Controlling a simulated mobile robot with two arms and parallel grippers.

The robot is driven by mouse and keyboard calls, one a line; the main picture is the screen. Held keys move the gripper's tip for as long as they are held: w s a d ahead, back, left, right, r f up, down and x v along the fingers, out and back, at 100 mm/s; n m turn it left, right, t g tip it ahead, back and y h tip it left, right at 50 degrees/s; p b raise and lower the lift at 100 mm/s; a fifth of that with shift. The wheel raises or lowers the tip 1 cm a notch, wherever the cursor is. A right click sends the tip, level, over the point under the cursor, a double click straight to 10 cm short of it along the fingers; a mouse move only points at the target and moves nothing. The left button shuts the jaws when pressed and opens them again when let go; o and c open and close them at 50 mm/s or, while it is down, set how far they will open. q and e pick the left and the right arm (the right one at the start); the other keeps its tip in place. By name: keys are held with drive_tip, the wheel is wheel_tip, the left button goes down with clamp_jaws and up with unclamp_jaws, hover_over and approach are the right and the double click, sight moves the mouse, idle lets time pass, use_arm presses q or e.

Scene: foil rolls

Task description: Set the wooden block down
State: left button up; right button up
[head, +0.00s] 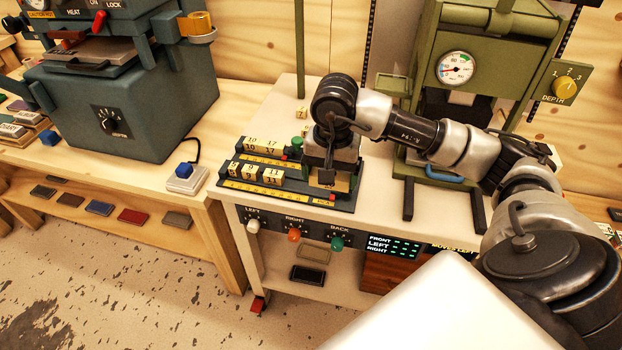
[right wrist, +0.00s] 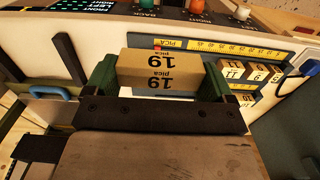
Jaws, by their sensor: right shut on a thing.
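The wooden block (right wrist: 160,74), marked "19 pica", is between the green fingers of my right gripper (right wrist: 159,82), which is shut on it. In the head view my right gripper (head: 325,178) points down over the right end of the dark two-row rack (head: 228,183). Only a small tan part shows below it there, and I cannot tell whether the block touches the rack. Numbered blocks (head: 256,173) stand in the rack's rows beside yellow rulers, to the left of the gripper. My left gripper is not in view.
A green press with a gauge (head: 456,68) stands behind and right of the rack. One small block (head: 302,113) lies on the pale table behind it. Knobs (head: 294,235) line the table's front. A grey-blue machine (head: 130,90) stands on the left bench.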

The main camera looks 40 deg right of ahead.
drive_tip(key=p, duration=0.1)
hover_over(306, 186)
drive_tip(key=f, duration=0.3)
drive_tip(key=s+f, duration=0.1)
drive_tip(key=f, duration=0.1)
drive_tip(key=shift+a+f, duration=0.1)
drive_tip(key=shift+f, duration=0.05)
drive_tip(key=shift+w+f, duration=0.35)
drive_tip(key=shift+w, duration=0.15)
drive_tip(key=shift+f+p, duration=0.5)
drive_tip(key=shift+f, duration=1.5)
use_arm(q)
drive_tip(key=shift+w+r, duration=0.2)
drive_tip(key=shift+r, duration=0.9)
